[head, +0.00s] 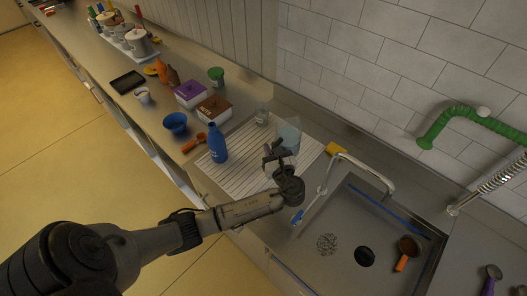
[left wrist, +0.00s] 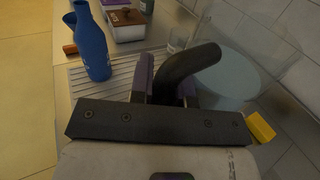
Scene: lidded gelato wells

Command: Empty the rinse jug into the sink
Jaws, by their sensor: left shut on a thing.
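The rinse jug (head: 289,134) is clear with pale bluish liquid in it and looks about upright at the right part of the ribbed drain mat (head: 240,165). I cannot tell whether its base touches the mat. My left gripper (head: 274,155) is shut on the jug's dark handle. In the left wrist view, the curved handle (left wrist: 188,66) sits between the fingers of my gripper (left wrist: 166,88), and the jug's liquid (left wrist: 228,76) shows behind it. The sink (head: 333,212) is to the right of the jug in the head view. My right gripper is not in view.
A tap (head: 358,160) arches at the sink's back left. An orange-handled scoop (head: 403,262) and a dark round thing (head: 365,257) lie in the sink. A blue bottle (head: 217,143), a glass (head: 262,113) and a yellow sponge (head: 336,149) stand near the jug.

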